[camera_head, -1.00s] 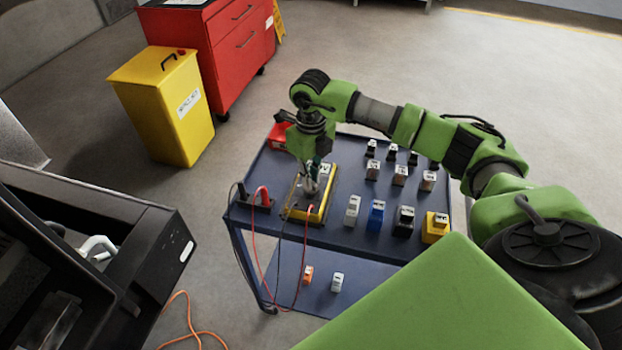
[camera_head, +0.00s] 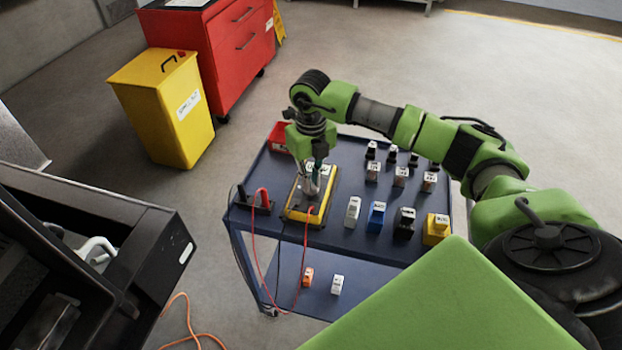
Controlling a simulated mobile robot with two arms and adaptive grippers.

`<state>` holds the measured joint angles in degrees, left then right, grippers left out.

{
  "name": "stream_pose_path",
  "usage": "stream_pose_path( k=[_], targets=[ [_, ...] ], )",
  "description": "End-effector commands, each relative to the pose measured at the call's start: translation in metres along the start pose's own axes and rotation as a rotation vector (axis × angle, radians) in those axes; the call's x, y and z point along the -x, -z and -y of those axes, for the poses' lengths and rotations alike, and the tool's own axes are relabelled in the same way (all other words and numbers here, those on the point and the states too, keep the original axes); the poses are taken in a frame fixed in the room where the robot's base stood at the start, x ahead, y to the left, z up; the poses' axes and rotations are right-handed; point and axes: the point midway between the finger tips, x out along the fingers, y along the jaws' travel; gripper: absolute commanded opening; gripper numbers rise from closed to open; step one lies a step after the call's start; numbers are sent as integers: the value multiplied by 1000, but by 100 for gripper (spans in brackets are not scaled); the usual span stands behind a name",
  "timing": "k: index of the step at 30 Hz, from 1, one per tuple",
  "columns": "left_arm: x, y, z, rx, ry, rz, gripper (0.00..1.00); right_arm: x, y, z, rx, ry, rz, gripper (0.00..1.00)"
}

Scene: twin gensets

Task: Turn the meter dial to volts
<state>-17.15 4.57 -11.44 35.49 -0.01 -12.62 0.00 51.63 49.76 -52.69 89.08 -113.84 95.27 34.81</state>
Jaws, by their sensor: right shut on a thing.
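The yellow-edged meter (camera_head: 303,214) lies on the blue cart top (camera_head: 333,240), near its left side. My right gripper (camera_head: 311,188) reaches down over the meter from above, at its dial. It is shut on the dial, which the fingers hide, so I cannot read its setting. A red lead (camera_head: 304,258) hangs in a loop over the cart's front edge and up to the meter. My left gripper is out of view.
Several small labelled blocks, including a blue one (camera_head: 376,217) and a yellow one (camera_head: 436,229), stand right of the meter. A lead holder (camera_head: 262,204) sits left of it. A red cabinet (camera_head: 235,50) and a yellow bin (camera_head: 165,115) stand behind on the left.

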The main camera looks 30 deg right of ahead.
Motion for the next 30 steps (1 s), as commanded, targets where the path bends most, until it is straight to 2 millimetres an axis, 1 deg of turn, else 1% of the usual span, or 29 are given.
stream_pose_path(
  k=[1, 2, 3, 10, 12, 15, 17, 19, 27, 30],
  targets=[
    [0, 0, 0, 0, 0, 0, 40, 1, -1, 0, 0, 0, 3, 17],
    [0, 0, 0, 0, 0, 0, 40, 1, -1, 0, 0, 0, 2, 25],
    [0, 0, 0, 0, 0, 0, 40, 1, -1, 0, 0, 0, 2, 26],
    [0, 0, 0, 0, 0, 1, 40, 0, 0, 0, 0, 0, 1, 26],
    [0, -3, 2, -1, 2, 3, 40, 1, 0, 0, 0, 0, 1, 26],
    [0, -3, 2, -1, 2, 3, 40, 7, -1, 0, 1, 0, 2, 26],
    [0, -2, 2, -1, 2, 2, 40, 14, -1, 0, 1, 0, 4, 26],
    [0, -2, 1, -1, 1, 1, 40, 26, -1, 0, 1, 0, 4, 26],
    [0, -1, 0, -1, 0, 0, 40, 84, -2, 0, 1, -1, 6, 26],
    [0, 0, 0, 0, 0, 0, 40, 101, -1, 0, 1, 0, 5, 26]
  ],
)
